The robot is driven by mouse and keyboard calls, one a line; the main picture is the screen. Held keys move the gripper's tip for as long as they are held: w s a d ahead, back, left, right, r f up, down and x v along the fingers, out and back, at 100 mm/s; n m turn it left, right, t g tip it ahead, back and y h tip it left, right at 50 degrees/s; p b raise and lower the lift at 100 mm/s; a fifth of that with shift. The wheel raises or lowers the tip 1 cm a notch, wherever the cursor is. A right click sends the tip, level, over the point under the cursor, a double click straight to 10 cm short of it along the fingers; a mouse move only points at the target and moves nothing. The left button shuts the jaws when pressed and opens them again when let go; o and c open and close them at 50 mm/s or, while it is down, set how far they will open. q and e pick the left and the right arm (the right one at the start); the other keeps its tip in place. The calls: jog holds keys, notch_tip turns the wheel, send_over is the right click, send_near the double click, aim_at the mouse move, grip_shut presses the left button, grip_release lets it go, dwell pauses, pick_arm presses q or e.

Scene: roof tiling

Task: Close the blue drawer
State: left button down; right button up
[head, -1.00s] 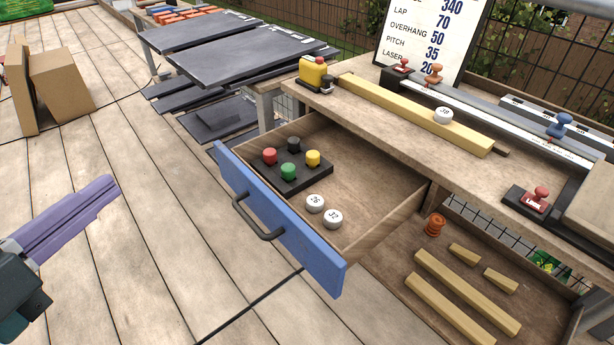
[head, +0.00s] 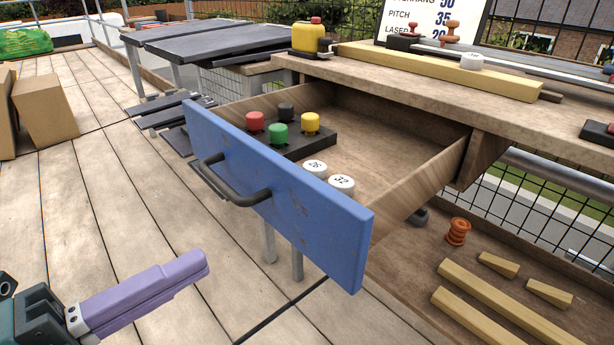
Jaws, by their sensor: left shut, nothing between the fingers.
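The blue drawer (head: 290,205) stands pulled out under the wooden workbench (head: 440,85), its blue front facing left and toward me. A dark bar handle (head: 232,188) is fixed on that front. Inside are a dark block with red, green, yellow and black knobs (head: 278,133) and two white numbered discs (head: 328,174). My left gripper (head: 205,262) has purple fingers and is shut and empty. It is at the lower left, in front of the drawer and apart from the handle. My right gripper is not in view.
A lower shelf (head: 400,270) holds wooden strips (head: 500,300) and an orange spool (head: 458,231). Cardboard boxes (head: 45,108) stand at the left. Dark slabs (head: 215,45) are stacked behind the drawer.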

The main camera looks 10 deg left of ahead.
aim_at(290, 213)
pick_arm(q)
jog(key=b+x, duration=0.1)
jog(key=x, duration=0.8)
jog(key=shift+w+d, duration=0.15)
jog(key=shift+w, duration=0.05)
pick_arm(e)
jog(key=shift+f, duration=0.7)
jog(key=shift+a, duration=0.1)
